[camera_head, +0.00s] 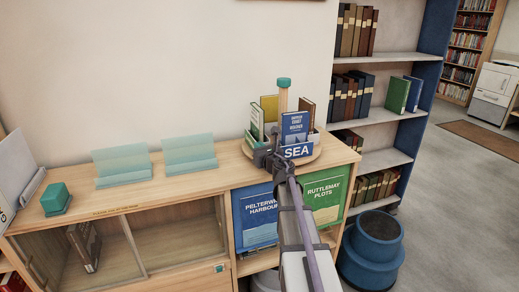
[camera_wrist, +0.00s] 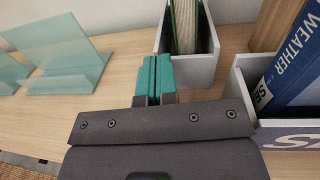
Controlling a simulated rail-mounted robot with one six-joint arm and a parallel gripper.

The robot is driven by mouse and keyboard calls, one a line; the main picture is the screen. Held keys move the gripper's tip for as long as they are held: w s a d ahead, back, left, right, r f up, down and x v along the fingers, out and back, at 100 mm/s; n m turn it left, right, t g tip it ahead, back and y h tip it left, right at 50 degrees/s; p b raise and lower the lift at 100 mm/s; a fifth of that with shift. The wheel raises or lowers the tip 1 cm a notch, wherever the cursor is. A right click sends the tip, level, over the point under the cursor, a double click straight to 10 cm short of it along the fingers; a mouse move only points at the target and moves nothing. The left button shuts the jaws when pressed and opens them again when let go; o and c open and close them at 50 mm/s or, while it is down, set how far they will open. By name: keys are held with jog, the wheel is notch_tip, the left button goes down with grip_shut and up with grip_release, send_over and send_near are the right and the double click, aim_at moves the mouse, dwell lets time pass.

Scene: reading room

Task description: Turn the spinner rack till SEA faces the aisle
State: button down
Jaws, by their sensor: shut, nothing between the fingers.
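The spinner rack (camera_head: 284,98) stands on the right end of the wooden cabinet top, with a teal knob on its post. Its white SEA label (camera_head: 297,151) faces my head camera, below a blue book (camera_head: 294,127). In the wrist view the SEA bin (camera_wrist: 242,92) is at the right, its label cut by the frame edge. A neighbouring grey bin (camera_wrist: 186,72) holds a green-edged book. My gripper (camera_wrist: 152,62) is shut and empty, its teal fingertips close to the front of that neighbouring bin; I cannot tell whether they touch. In the head view my gripper (camera_head: 264,156) is left of the SEA label.
Two clear teal stands (camera_head: 122,167) and a teal block (camera_head: 56,199) sit left on the cabinet. Large blue (camera_head: 257,215) and green (camera_head: 323,203) books stand below the rack. A blue bin (camera_head: 374,245) is on the floor at right.

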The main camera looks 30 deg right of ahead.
jog(key=shift+w+r, duration=0.1)
dwell(0.3)
jog(key=shift+s+a, duration=0.2)
jog(key=shift+s, duration=0.15)
jog(key=s+a, duration=0.2)
jog(key=s, duration=1.1)
jog(key=shift+s+a, duration=0.15)
